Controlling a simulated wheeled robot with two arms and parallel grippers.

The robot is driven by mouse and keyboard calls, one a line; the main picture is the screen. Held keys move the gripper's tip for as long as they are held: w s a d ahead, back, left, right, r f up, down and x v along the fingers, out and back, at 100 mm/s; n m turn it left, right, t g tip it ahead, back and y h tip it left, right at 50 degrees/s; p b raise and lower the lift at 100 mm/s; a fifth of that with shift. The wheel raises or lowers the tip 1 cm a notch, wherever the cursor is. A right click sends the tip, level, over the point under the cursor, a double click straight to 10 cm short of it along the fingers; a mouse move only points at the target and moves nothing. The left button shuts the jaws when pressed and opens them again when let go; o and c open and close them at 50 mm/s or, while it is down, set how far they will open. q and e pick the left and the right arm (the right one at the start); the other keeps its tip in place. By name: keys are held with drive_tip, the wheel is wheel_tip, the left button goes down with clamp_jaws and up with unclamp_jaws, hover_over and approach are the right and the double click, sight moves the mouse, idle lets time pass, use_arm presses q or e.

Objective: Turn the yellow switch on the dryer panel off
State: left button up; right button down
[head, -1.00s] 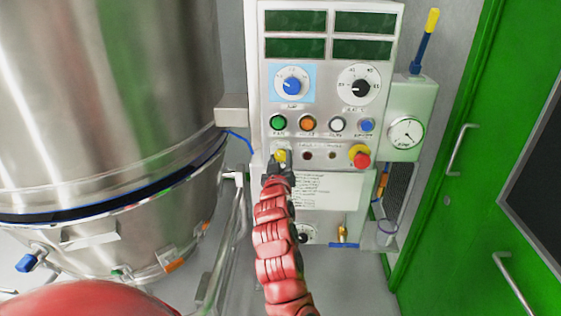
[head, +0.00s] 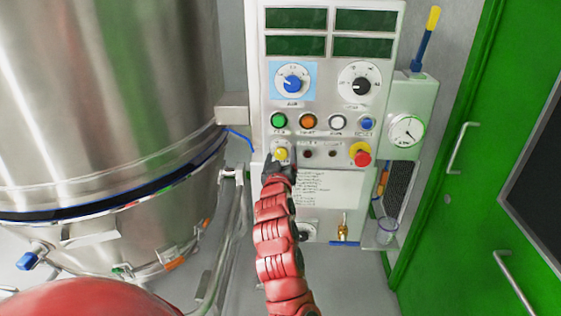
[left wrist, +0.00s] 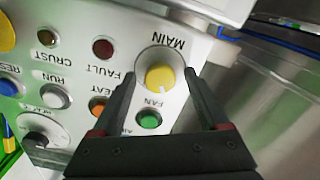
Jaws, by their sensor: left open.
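The yellow switch (head: 281,154) sits at the lower left of the dryer panel (head: 323,132). In the left wrist view the yellow switch (left wrist: 160,78) is a round knob with a pale pointer mark, on a plate labelled MAIN. My left gripper (head: 281,163) is just below the switch in the head view. In the left wrist view its two dark fingers (left wrist: 163,85) are apart, one on each side of the knob, with a gap between the fingers and the knob. Whether the fingertips touch the panel is unclear. My right gripper is not in view.
Green (head: 278,121), orange (head: 308,122), white (head: 337,122) and blue buttons sit above the switch. A red emergency button (head: 361,155) is to its right. A large steel vessel (head: 110,110) stands left. A green door (head: 480,150) is at the right.

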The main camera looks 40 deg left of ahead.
use_arm(q)
drive_tip(key=p+v, duration=1.2)
drive_tip(key=v, duration=0.5)
drive_tip(key=shift+s, duration=0.2)
